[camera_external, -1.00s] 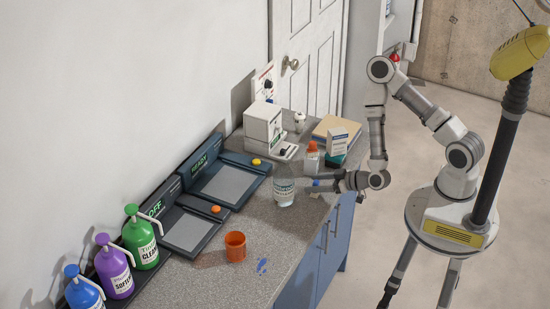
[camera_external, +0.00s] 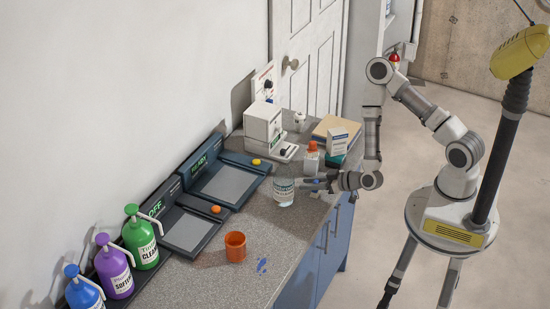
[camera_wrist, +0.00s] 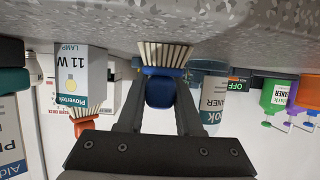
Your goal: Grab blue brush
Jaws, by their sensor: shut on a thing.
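The blue brush (camera_wrist: 161,90) has a blue body and pale bristles (camera_wrist: 163,54). In the wrist view it sits between the two dark fingers of my gripper (camera_wrist: 158,88), which is shut on it. The bristles reach the speckled counter surface at the top of that view, but I cannot tell whether they touch it. In the external view my gripper (camera_external: 318,184) is low over the counter's right edge, just right of a clear labelled bottle (camera_external: 284,190). The brush is too small there to make out clearly.
A lamp box (camera_wrist: 80,80) and an orange item with bristles (camera_wrist: 83,122) are close by in the wrist view. An orange cup (camera_external: 235,247) stands nearer the front of the counter (camera_external: 205,285).

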